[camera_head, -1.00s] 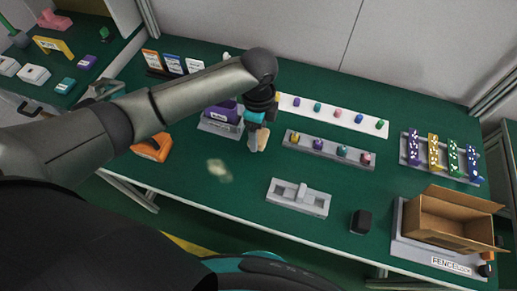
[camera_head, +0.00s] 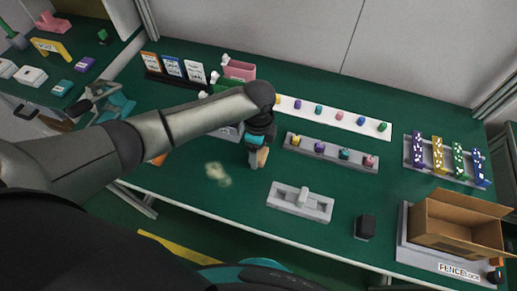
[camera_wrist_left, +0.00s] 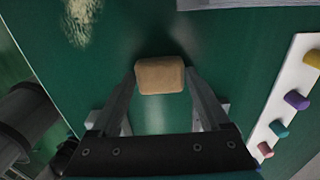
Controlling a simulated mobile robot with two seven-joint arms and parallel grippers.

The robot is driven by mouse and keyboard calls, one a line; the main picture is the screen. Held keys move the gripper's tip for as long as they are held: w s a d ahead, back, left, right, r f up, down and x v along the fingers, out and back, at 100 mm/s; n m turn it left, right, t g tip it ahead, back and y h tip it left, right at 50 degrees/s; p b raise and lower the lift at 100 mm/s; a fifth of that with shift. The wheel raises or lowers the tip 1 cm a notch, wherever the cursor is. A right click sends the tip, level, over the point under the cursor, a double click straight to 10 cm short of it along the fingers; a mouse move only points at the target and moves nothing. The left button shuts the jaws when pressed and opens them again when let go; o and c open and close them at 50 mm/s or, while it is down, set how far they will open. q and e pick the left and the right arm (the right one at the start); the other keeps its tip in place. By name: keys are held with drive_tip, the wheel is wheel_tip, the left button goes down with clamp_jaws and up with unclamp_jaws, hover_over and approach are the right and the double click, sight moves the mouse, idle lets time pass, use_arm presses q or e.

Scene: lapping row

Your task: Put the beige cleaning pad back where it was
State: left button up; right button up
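The beige cleaning pad (camera_wrist_left: 160,75) is between the two fingertips of my left gripper (camera_wrist_left: 160,74), which touch its sides in the left wrist view. In the head view my left gripper (camera_head: 258,157) points down over the green table, with the pad (camera_head: 262,157) at its tips. I cannot tell whether the pad touches the table. A pale smudge (camera_head: 217,173) lies on the table to the left of the pad; it also shows in the left wrist view (camera_wrist_left: 82,18). My right gripper is not in view.
A grey rail with coloured knobs (camera_head: 330,151) and a white strip with more knobs (camera_head: 340,114) are to the right. A grey fixture (camera_head: 300,203), a black block (camera_head: 365,227) and an open cardboard box (camera_head: 455,222) stand nearer the front. Cards (camera_head: 172,67) stand at the back left.

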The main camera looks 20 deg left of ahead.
use_arm(q)
drive_tip(key=shift+o, duration=1.4)
drive_tip(key=shift+r, duration=0.1)
wheel_tip(320, 180, up, 12)
drive_tip(key=p, duration=0.3)
